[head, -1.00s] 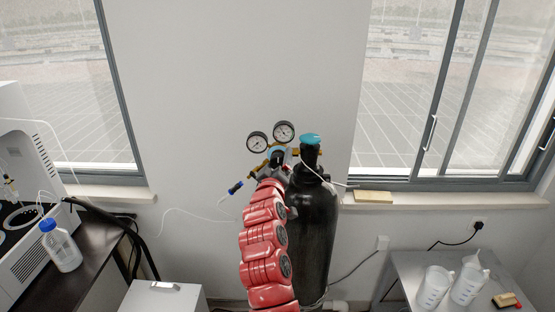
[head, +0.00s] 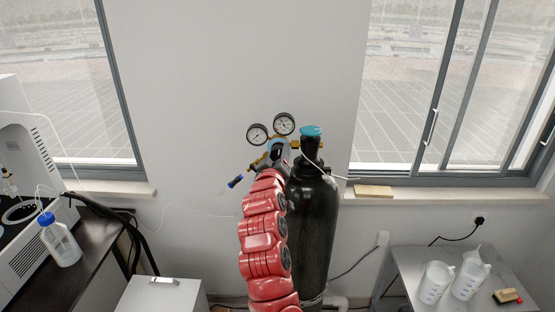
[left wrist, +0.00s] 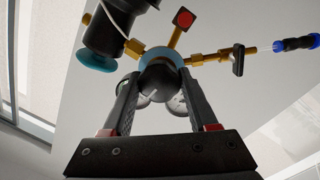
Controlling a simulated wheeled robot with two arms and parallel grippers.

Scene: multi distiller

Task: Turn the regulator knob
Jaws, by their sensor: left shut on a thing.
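The regulator (head: 277,142), brass with a light blue ring, sits at the neck of the black gas cylinder (head: 312,225). Its two round gauges (head: 257,134) stand above it. In the left wrist view the dark, rounded regulator knob (left wrist: 160,82) lies between my two fingers, in front of the blue ring (left wrist: 166,56). My left gripper (left wrist: 160,75) is shut on the knob, one finger on each side. In the head view my left gripper (head: 279,156) is at the regulator and hides most of the knob. My right gripper is not in view.
The cylinder's blue-green cap (head: 311,131) is just right of the regulator. A brass outlet with a blue-and-black connector (head: 236,181) reaches out to the left. A metal table (head: 410,270) with white jugs (head: 434,283) stands at right. A blue-capped bottle (head: 60,240) stands at left.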

